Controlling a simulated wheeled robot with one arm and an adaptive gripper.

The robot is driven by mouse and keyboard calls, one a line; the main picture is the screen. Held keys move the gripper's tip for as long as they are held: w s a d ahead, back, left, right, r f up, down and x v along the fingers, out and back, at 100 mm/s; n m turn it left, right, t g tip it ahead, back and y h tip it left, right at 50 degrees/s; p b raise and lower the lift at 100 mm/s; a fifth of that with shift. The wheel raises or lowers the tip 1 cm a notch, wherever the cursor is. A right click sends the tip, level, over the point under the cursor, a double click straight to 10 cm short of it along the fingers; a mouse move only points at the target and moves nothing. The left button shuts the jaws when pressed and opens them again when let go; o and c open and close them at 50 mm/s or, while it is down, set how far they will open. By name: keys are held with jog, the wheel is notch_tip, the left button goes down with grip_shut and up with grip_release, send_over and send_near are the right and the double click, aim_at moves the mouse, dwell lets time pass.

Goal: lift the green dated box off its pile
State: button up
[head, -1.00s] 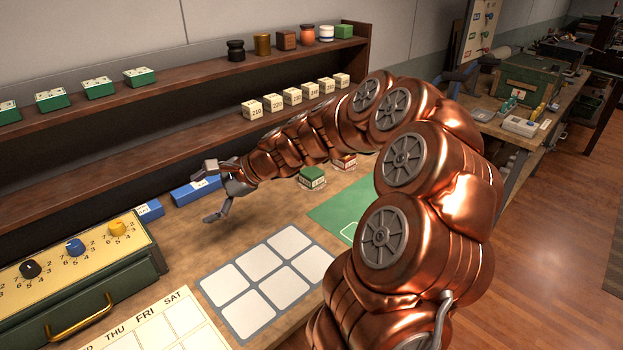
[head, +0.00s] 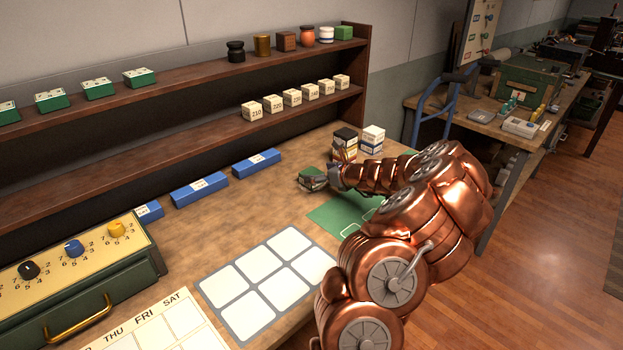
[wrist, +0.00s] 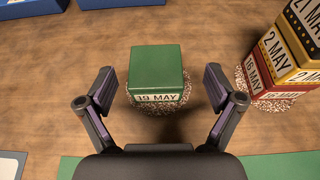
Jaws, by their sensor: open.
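The green box (wrist: 157,68) has a white date strip reading 19 MAY in the wrist view. It stands on a round speckled mat (wrist: 178,104), with no other box visible on or under it. In the head view the green box (head: 312,175) is on the bench, partly hidden by my gripper (head: 327,180). In the wrist view my gripper (wrist: 160,88) is open, with one finger left and one right of the box. Both fingers appear apart from it, with gaps on each side. The height of the fingertips against the box is hard to tell.
A stack of dated boxes (wrist: 282,60), red at the bottom with yellow and black above, stands close right of my right finger. A white stack (head: 372,139) stands behind. Blue boxes (head: 256,163) lie along the shelf. A green mat (head: 335,215) lies in front.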

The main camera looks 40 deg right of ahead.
aim_at(307, 173)
jog(key=shift+a+p+x, duration=0.15)
jog(key=shift+p+x, duration=0.15)
jog(key=shift+x, duration=1.15)
jog(key=shift+a+p+x, duration=0.15)
jog(key=shift+p+x, duration=0.15)
jog(key=shift+x, duration=1.15)
jog(key=shift+f, duration=0.1)
jog(key=shift+s, duration=0.1)
jog(key=c, duration=1.1)
